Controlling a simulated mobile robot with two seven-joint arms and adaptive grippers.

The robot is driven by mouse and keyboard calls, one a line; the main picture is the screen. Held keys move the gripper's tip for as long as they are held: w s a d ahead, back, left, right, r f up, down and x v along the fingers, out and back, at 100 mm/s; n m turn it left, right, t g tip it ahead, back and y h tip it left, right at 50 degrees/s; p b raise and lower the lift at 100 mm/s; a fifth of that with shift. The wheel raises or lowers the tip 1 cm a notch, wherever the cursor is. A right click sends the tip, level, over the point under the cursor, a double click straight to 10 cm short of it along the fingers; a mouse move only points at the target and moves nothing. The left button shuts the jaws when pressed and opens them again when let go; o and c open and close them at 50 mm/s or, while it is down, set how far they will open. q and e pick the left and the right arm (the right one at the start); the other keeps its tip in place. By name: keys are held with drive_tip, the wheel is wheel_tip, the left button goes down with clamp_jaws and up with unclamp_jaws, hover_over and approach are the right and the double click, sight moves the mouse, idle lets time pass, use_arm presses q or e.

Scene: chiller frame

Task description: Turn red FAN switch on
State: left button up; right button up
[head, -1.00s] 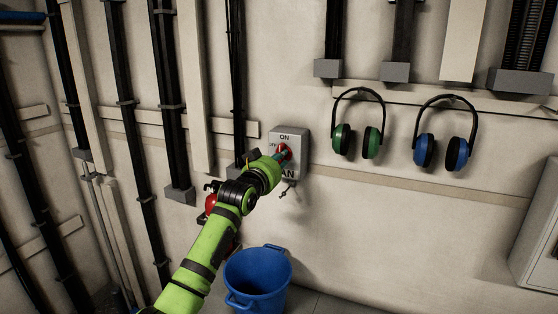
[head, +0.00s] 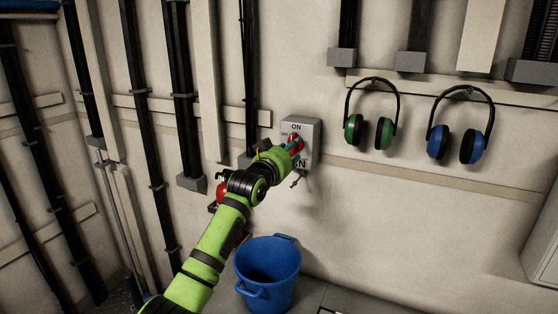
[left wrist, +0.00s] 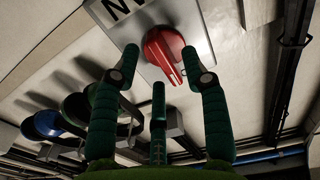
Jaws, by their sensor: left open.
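The grey FAN switch box (head: 312,131) is mounted on the wall, with "ON" at its top and the end of "FAN" lower down. Its red rotary switch (head: 295,141) is partly hidden by my left gripper (head: 296,147) in the head view. In the left wrist view the red switch (left wrist: 163,50) shows clearly, with its handle between the fingertips of my open left gripper (left wrist: 162,65). The right fingertip is close to the handle; whether it touches I cannot tell. My right gripper is not in view.
Green ear muffs (head: 370,130) and blue ear muffs (head: 460,143) hang on the wall right of the box. A blue bucket (head: 268,273) stands on the floor below. Black vertical conduits (head: 145,130) line the wall at left.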

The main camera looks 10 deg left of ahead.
use_arm(q)
drive_tip(key=s+a, duration=0.2)
drive_tip(key=s, duration=0.9)
drive_tip(key=shift+a, duration=0.15)
